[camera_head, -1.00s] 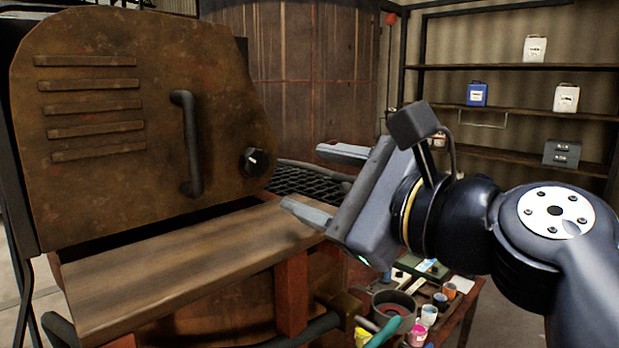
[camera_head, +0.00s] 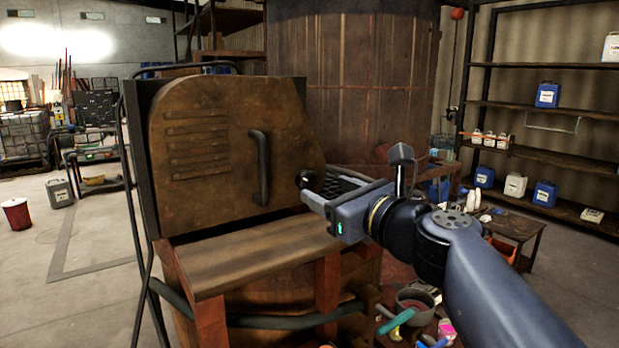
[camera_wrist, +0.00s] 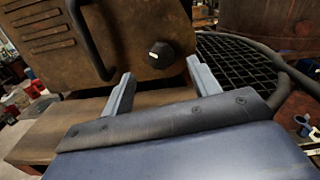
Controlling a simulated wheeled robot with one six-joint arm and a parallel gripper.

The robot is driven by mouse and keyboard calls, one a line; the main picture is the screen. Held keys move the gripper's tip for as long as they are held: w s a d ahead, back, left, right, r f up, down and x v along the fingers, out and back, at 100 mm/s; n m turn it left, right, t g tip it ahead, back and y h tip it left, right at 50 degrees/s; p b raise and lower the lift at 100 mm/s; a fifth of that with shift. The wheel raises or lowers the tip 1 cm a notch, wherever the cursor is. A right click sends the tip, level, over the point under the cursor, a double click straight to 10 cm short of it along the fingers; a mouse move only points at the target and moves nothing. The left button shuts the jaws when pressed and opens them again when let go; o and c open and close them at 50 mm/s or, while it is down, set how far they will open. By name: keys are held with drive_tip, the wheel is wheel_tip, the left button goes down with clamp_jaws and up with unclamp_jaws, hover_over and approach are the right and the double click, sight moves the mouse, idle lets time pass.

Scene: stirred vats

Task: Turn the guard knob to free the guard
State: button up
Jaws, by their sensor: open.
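The guard (camera_head: 222,150) is a rusty brown metal plate with louvre slots and a dark vertical handle (camera_head: 261,167). The guard knob (camera_wrist: 161,54) is a dark round knob with a pale mark, at the guard's lower right corner. It also shows in the head view (camera_head: 306,178), partly beside my fingers. My gripper (camera_wrist: 160,85) is open and empty. In the wrist view its two fingers point toward the knob, one to each side of it and below it. I cannot tell how much gap is left between the fingertips and the knob.
A wooden ledge (camera_head: 250,252) runs below the guard. A dark mesh grate (camera_wrist: 238,62) lies right of the knob. A large rusty vat (camera_head: 350,80) stands behind. Pots and tools, including a grey pot (camera_head: 413,300), crowd the low right. Floor at left is mostly open.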

sight(309, 182)
drive_tip(key=x, duration=0.5)
drive_tip(key=shift+w+a+p, duration=0.2)
drive_tip(key=shift+w+p, duration=0.1)
drive_tip(key=shift+p, duration=0.05)
drive_tip(key=c, duration=1)
drive_tip(key=n+b, duration=0.2)
drive_tip(key=shift+f+n, duration=0.2)
drive_tip(key=shift+n, duration=0.2)
drive_tip(key=shift+r+n+b, duration=0.1)
drive_tip(key=shift+n+b, duration=1.7)
drive_tip(key=shift+n, duration=0.5)
